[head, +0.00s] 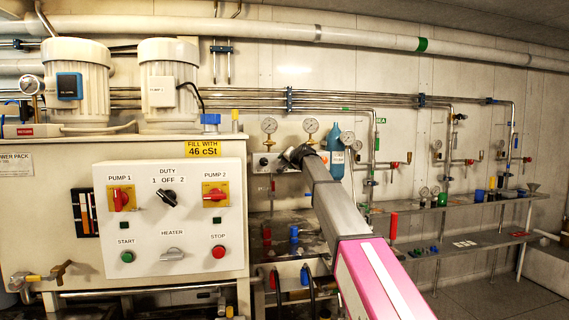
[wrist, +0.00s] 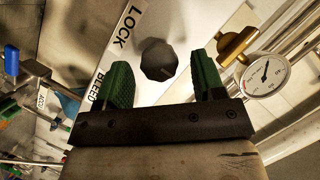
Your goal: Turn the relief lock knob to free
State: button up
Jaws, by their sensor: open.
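A dark, faceted knob (wrist: 158,60) stands on a pale panel in the wrist view, beside a white label reading LOCK (wrist: 128,28). Part of another label reads BLEED. My gripper (wrist: 162,66) is open, with its green fingers on either side of the knob in the picture. I see no clear contact, and the depth between fingers and knob is hard to judge. In the head view my gripper (head: 297,155) is at a small pale panel (head: 285,164) on the back wall, and my arm hides part of it. The knob's pointer direction cannot be made out.
A brass fitting (wrist: 236,46) and a round gauge (wrist: 264,75) are close to the right finger. In the head view, two gauges (head: 269,126) stand above the small panel, and a blue bottle (head: 336,148) is right of my gripper. The pump control box (head: 170,222) is at left.

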jog(key=shift+x, duration=1.15)
jog(key=c, duration=0.9)
jog(key=shift+c, duration=0.2)
